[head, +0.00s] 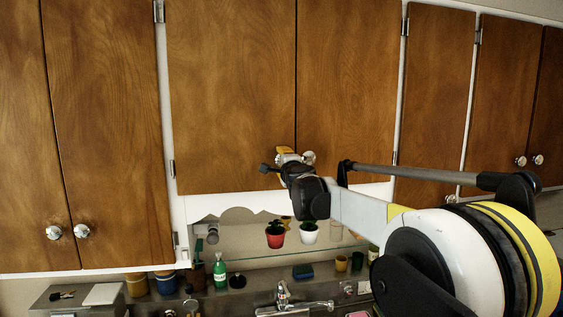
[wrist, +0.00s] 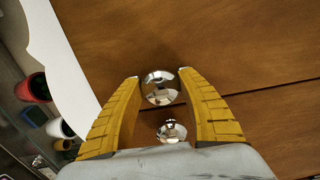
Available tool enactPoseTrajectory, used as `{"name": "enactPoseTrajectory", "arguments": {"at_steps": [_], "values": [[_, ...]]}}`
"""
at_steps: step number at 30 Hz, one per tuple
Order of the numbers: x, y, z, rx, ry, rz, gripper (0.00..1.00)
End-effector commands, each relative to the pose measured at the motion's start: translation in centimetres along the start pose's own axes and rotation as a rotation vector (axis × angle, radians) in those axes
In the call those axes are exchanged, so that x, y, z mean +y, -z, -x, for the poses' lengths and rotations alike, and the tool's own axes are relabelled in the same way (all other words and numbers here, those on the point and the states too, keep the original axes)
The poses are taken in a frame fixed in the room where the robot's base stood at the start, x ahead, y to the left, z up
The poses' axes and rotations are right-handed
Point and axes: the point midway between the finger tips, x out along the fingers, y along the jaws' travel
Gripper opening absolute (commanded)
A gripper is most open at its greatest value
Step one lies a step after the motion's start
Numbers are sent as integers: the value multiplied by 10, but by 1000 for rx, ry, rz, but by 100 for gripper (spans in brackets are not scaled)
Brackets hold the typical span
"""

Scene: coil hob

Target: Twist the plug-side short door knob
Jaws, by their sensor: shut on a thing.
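Two short wooden doors hang in the middle, each with a round shiny knob low by the seam. My gripper (head: 284,153) is at the left short door's knob (wrist: 160,87), and its yellow fingers (wrist: 160,80) are shut on that knob, one on each side. In the head view the gripper partly hides this knob. The right short door's knob (head: 309,157) is free, just right of the fingers; it also shows in the wrist view (wrist: 172,131), nearer the palm. Both short doors look shut. I cannot tell from the frames which knob is plug-side.
Taller doors with knobs flank the short pair, at left (head: 82,231) and right (head: 538,159). Below, a glass shelf holds a red pot (head: 275,237) and a white pot (head: 308,234). A green bottle (head: 220,273) and a tap (head: 284,296) stand lower.

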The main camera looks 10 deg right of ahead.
Motion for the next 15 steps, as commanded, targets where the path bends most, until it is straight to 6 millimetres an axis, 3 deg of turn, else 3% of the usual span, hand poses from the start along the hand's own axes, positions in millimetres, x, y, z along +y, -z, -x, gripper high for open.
{"name": "enactPoseTrajectory", "arguments": {"at_steps": [2,3,4,15], "values": [[0,0,0,0,0,-1,15],[0,0,0,0,0,-1,58],[0,0,0,0,0,-1,67],[0,0,3,0,0,1,69]]}}
